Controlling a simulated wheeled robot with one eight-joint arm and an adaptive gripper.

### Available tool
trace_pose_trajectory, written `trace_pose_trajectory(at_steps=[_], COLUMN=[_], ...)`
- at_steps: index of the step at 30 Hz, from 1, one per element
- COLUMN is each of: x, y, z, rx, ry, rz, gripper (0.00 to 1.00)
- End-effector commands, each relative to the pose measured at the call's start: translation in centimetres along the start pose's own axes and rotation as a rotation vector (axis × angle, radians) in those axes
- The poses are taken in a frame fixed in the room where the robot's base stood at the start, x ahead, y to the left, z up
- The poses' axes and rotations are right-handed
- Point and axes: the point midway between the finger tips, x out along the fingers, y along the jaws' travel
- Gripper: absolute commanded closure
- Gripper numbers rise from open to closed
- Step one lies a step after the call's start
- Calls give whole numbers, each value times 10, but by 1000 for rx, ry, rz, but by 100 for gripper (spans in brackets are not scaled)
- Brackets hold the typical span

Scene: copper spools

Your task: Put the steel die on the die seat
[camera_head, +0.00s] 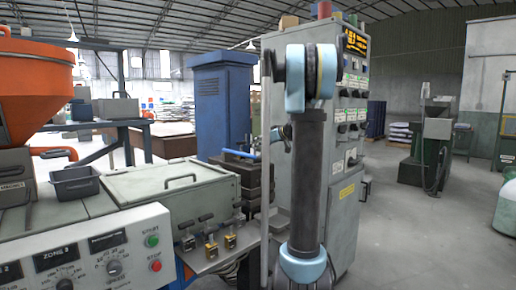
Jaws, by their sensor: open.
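Several small metal pieces stand on a narrow steel ledge (218,258) at the front of the machine. One is a grey piece (188,242); two others have yellow blocks, a left yellow piece (211,251) and a right yellow piece (230,242). I cannot tell which, if any, is the steel die. A dark block-like machine head (248,176) stands behind the ledge; I cannot make out the die seat on it. My arm rises in front of the grey cabinet and hides part of that area.
A control panel (100,262) with dials and buttons fills the lower left. A grey-green machine cover (165,182), an open dark bin (75,182) and an orange hopper (35,80) are above it. A tall grey cabinet (345,200) stands behind my arm.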

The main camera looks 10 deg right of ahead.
Motion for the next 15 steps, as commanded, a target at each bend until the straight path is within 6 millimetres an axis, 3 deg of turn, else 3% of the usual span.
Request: trace_pose_trajectory(at_steps=[6, 15], x=[-41, -65], y=[1, 1], z=[0, 0], rx=[2, 1], ry=[1, 0], rz=[2, 1], gripper=[33, 33])
